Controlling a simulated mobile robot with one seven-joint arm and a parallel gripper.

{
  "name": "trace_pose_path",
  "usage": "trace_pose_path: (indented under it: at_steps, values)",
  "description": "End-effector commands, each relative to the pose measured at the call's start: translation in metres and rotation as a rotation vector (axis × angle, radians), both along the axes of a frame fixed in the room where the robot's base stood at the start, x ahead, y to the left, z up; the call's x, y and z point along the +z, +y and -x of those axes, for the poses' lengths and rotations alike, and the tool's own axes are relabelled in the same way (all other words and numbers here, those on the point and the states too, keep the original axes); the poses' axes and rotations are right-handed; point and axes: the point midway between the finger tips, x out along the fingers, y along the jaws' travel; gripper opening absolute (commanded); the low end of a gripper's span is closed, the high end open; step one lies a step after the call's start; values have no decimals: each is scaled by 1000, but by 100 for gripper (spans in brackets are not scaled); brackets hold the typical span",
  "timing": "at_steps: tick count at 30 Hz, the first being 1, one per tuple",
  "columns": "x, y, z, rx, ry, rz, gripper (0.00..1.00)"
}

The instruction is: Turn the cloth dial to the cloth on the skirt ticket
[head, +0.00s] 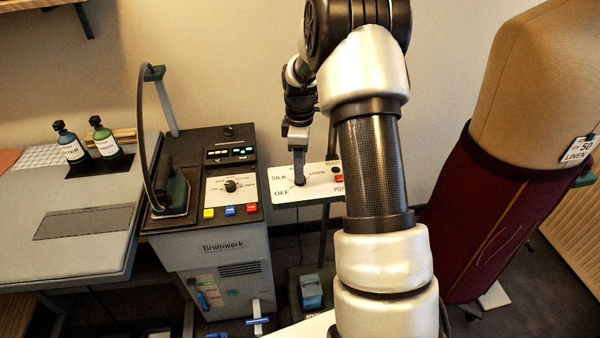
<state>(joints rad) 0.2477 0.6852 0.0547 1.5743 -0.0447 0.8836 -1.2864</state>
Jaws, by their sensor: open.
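A dark skirt (480,215) hangs on the dress form at the right. Its white ticket (578,150) reads "50" and "LINEN". A white panel (322,185) carries a dark dial (299,182) with OFF at lower left, SILK at left and LINEN at upper right; other marks are partly hidden. My gripper (299,176) points down at this dial, its fingers right over or around it. Whether they touch the dial, and where its pointer stands, I cannot tell. Another black dial (231,186) sits on the grey machine's white plate, its lettering too small to read surely.
The grey Brumwerk machine (222,246) stands left of the panel, with an iron (174,191) and coloured buttons on top. A red button (338,178) sits right of the dial. Two bottles (104,138) stand on the left table. My arm hides the panel's right part.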

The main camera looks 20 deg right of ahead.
Motion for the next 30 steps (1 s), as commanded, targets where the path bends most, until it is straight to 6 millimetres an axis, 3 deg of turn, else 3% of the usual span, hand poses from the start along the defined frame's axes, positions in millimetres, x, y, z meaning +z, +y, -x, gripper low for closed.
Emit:
trace_pose_path:
  at_steps: [6,17,24,30]
  values:
    - [-25,0,0,0,1,0,44]
    - [-29,0,0,0,0,0,44]
    - [-29,0,0,0,0,0,4]
    - [-29,0,0,-11,0,0,3]
